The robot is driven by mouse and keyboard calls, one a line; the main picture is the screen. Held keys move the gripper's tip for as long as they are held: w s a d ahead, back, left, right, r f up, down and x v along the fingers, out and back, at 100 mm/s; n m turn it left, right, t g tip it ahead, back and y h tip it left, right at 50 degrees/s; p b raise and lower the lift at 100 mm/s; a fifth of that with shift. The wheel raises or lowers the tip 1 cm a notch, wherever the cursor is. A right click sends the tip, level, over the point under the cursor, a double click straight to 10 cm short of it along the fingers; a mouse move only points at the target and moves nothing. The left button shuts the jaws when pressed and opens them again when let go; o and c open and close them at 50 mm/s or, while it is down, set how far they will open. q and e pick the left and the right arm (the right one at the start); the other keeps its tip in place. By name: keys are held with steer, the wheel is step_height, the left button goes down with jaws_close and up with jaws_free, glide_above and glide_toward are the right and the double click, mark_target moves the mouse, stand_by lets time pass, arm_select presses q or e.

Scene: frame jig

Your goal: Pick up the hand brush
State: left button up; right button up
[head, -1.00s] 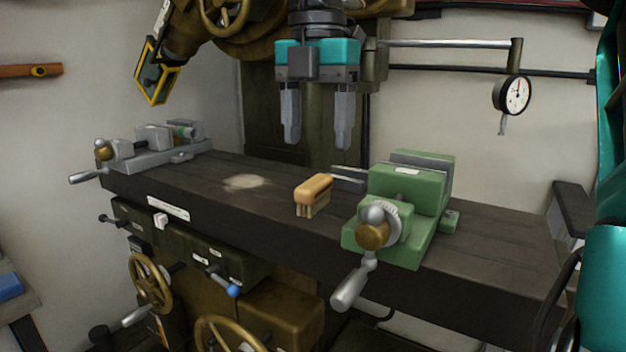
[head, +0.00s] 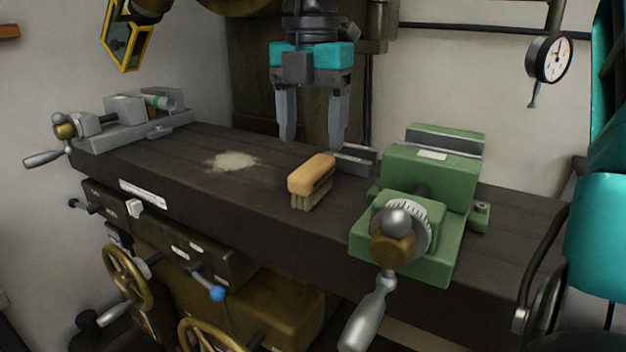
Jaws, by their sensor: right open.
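The hand brush (head: 312,176) has a light wooden back and pale bristles. It sits bristles down on the dark machine table, near the front edge and left of the green vise. My right gripper (head: 311,143) hangs pointing down above the table, behind the brush in the picture. Its two grey fingers are apart with nothing between them. The fingertips end just above the brush's top in the picture; they do not touch it. My left gripper is not in view.
The green vise (head: 428,178) with a crank handle stands close to the brush's right. A grey vise (head: 130,122) is at the table's left end. A pale dust pile (head: 232,161) lies on the table (head: 270,150). A dial gauge (head: 550,58) hangs at upper right.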

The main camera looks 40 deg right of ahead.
mark_target(313, 164)
steer(key=f, duration=0.6)
steer(key=shift+s+f, duration=0.2)
steer(key=shift+f, duration=0.2)
steer(key=c, duration=1.1)
